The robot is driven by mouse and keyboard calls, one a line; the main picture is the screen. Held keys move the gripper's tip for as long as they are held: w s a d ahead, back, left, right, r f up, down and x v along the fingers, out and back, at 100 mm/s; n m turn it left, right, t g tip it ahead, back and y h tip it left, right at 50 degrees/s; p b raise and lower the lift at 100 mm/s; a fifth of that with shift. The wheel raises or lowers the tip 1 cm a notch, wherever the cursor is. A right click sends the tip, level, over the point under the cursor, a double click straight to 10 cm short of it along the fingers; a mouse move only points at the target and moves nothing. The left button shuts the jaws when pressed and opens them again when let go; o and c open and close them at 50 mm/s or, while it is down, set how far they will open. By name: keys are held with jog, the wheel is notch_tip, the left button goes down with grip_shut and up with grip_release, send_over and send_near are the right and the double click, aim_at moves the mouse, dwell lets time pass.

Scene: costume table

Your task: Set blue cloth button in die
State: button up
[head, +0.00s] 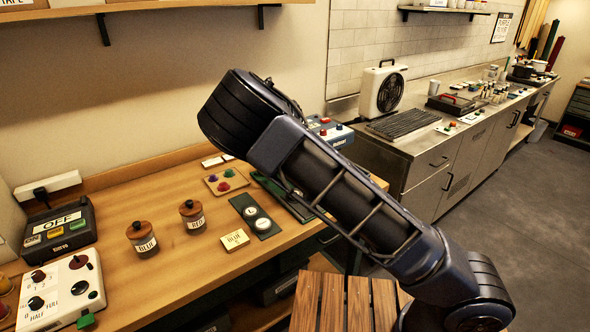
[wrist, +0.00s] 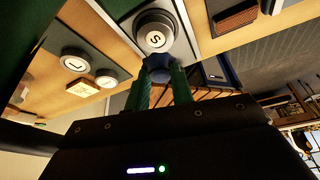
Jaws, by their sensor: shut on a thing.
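My gripper (wrist: 158,74) is shut on a small blue cloth button (wrist: 157,62), held at the tips of its green fingers. In the wrist view a round die marked S (wrist: 155,37) shows just beyond the button, on a grey-and-green base. The picture does not settle whether the button touches the die. A second round piece, marked L (wrist: 75,63), lies to the left. In the head view my arm hides the gripper, the button and the S die.
In the head view a wooden tray (head: 212,189) holds red, purple and green buttons. A green board (head: 267,236) carries round pieces, near a lettered card (head: 236,239). Jars marked BLUE (head: 143,239) and RED (head: 193,216) stand left. A white dial box (head: 62,291) sits front left.

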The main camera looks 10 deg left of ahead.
jog(key=shift+f, duration=2.1)
jog(key=shift+r, duration=1.65)
dwell(1.3)
jog(key=o, duration=0.7)
jog(key=shift+v, duration=5.45)
jog(key=shift+r, duration=0.1)
